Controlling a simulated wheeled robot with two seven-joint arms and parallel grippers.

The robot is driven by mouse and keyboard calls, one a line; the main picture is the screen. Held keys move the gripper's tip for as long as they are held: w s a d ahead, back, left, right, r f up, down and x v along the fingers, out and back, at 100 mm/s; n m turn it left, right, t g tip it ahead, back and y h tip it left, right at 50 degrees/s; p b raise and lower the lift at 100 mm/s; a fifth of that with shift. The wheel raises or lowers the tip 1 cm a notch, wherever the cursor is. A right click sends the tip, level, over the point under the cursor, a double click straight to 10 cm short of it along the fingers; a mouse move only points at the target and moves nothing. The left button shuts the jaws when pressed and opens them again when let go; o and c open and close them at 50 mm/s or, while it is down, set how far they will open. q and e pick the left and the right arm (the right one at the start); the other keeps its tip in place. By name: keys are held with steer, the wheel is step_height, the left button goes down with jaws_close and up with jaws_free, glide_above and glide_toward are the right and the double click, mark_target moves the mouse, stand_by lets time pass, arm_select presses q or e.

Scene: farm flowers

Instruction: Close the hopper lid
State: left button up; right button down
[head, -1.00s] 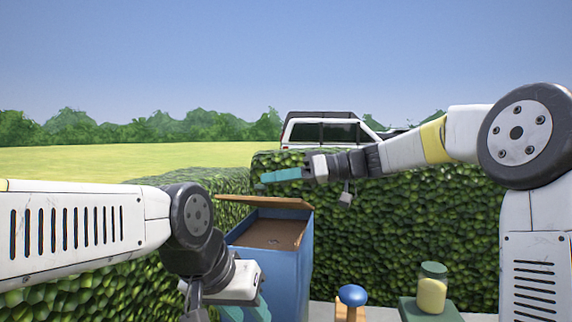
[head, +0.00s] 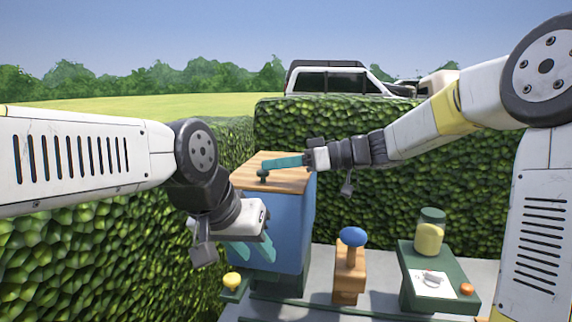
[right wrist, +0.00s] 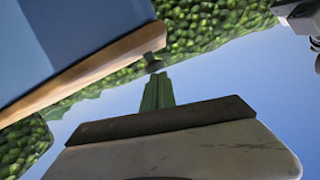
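The blue hopper (head: 272,225) stands in front of the hedge. Its wooden lid (head: 285,170) lies flat across the top, with a small dark knob (head: 263,175) near its front left. The lid's wooden edge (right wrist: 85,72) and the knob (right wrist: 153,60) also show in the right wrist view, next to the hopper's blue side (right wrist: 60,40). My right gripper (head: 284,162) reaches in from the right over the lid, its teal fingers together and empty, touching or just above it. My left gripper (head: 252,249) is open and empty, in front of the hopper's blue wall.
A wooden block with a blue knob (head: 353,237) stands right of the hopper. A green stand (head: 415,294) holds a yellow jar (head: 429,236) and a paper with small items. A yellow object (head: 232,280) is low at left. The hedge (head: 400,135) closes off the back.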

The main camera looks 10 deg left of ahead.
steer(key=r, duration=0.2)
steer(key=d+r, duration=0.1)
steer(key=r, duration=0.1)
steer(key=shift+d, duration=0.2)
steer(key=d+r, duration=0.2)
steer(key=d, duration=0.6)
steer(key=s+d+f+m+t+h, duration=0.2)
steer(key=s+d+f+m+h, duration=0.45)
steer(key=s+f, duration=0.45)
steer(key=s+d+f+m+t+h, duration=0.4)
steer(key=s+d+m+h, duration=0.3)
steer(key=d, duration=0.6)
steer(key=shift+s+d+f+m, duration=0.2)
steer(key=shift+s+f+m, duration=0.4)
steer(key=shift+m, duration=0.15)
